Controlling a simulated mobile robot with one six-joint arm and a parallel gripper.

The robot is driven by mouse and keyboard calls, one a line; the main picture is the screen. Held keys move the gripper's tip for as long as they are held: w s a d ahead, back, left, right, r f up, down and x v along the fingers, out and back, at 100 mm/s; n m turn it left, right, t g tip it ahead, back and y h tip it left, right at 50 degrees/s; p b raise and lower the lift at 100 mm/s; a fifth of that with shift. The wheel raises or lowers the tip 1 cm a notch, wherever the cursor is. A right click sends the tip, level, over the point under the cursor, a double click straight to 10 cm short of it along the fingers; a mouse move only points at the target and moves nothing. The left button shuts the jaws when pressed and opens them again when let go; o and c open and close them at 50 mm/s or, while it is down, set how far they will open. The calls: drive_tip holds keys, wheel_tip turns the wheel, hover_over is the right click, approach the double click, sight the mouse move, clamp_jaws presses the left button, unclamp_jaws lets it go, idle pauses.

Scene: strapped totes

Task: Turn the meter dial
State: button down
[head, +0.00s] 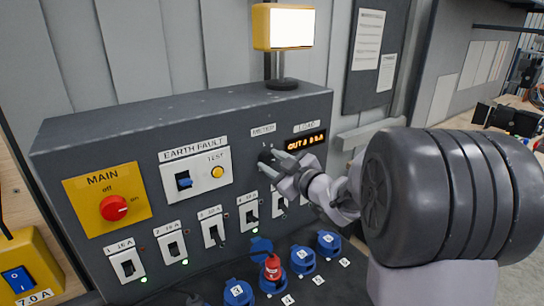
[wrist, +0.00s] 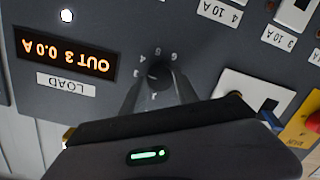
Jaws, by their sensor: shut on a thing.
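The meter dial (wrist: 159,72) is a small black knob with white numbers around it, shown upside down in the wrist view. My gripper (wrist: 161,84) reaches over it from below in that view, with a finger on each side, shut on the knob. In the head view my gripper (head: 275,162) meets the panel just below the METER label (head: 263,130), and the fingers cover most of the dial. Where the pointer stands is too small to tell. The orange LOAD display (wrist: 67,53) reads OUT 3 0.0A; it also shows in the head view (head: 305,140).
The grey panel (head: 110,142) carries a red MAIN switch (head: 113,208), an earth fault switch (head: 184,180), a yellow test button (head: 217,172) and a row of breakers close below the dial. Blue sockets (head: 238,292) lie below, one with a red plug (head: 272,267). A lamp (head: 284,27) stands on top.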

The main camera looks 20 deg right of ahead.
drive_tip(key=m+p, duration=0.2)
drive_tip(key=m, duration=0.2)
drive_tip(key=shift+d+y, duration=0.1)
drive_tip(key=shift+y, duration=0.2)
drive_tip(key=shift+m, duration=0.3)
drive_tip(key=c, duration=0.9)
unclamp_jaws()
drive_tip(key=p+v, duration=0.2)
drive_tip(key=v, duration=1.5)
drive_tip(key=shift+s+d, duration=0.1)
drive_tip(key=shift+s, duration=0.1)
drive_tip(key=shift+w, duration=0.15)
